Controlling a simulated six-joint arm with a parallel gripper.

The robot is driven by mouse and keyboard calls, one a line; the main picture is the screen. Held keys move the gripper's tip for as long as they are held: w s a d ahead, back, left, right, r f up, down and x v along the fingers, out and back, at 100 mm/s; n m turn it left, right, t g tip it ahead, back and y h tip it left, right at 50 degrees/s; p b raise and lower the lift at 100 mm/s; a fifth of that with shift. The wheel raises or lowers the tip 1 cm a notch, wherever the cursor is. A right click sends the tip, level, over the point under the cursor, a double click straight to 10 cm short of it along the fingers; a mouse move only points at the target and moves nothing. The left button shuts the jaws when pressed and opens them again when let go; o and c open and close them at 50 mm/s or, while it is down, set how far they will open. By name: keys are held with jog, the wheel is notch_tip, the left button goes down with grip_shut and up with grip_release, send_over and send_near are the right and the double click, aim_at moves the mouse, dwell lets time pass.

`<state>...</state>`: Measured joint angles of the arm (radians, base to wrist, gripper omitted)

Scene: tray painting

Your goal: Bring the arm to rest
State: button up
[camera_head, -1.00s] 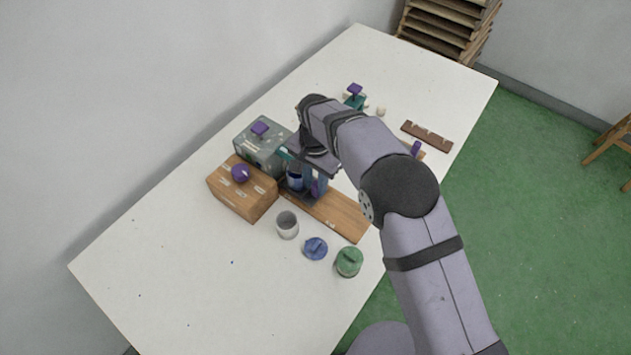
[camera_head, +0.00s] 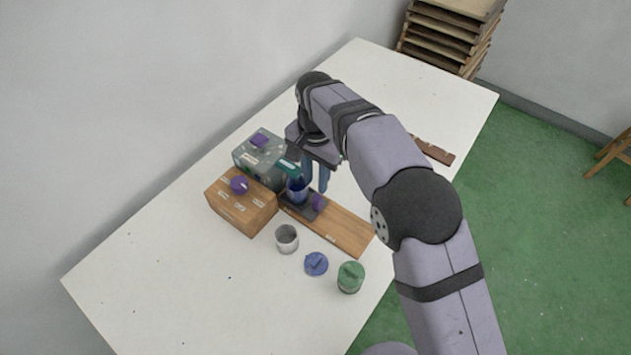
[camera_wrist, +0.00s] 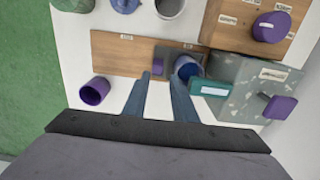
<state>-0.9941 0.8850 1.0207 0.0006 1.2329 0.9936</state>
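My gripper (camera_wrist: 162,82) is open, its two blue-grey fingers apart with nothing between them. It also shows in the head view (camera_head: 316,176), above the table, beside a blue cup. The blue cup (camera_head: 297,190) stands on a dark pad (camera_head: 313,207) on a wooden board (camera_head: 345,229); the wrist view shows the cup (camera_wrist: 187,68) just beyond the right fingertip. A small purple piece (camera_head: 318,202) is at the pad's edge. My arm hides part of the table behind it.
A speckled grey box (camera_head: 262,160) and a wooden box (camera_head: 240,208), both with purple knobs, stand left. A grey cup (camera_head: 287,239), blue lid (camera_head: 316,264) and green-lidded jar (camera_head: 350,278) are in front. A purple cup (camera_wrist: 95,91) is near the board. The front-left table (camera_head: 170,280) is largely clear.

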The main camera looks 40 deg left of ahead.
dwell(0.3)
jog(key=shift+w+d+r, duration=0.1)
jog(key=shift+w+d, duration=0.2)
jog(key=shift+d, duration=0.05)
jog(key=w+d+r, duration=0.1)
jog(key=w+d, duration=0.2)
jog(key=d, duration=1)
jog(key=w+d+r, duration=0.2)
jog(key=w+d, duration=0.1)
jog(key=d, duration=1.1)
jog(key=s+d+f, duration=0.3)
jog(key=s+d, duration=1.1)
jog(key=d, duration=0.4)
jog(key=shift+s+d+f, duration=0.15)
jog(key=shift+s+d, duration=0.1)
jog(key=shift+s, duration=0.05)
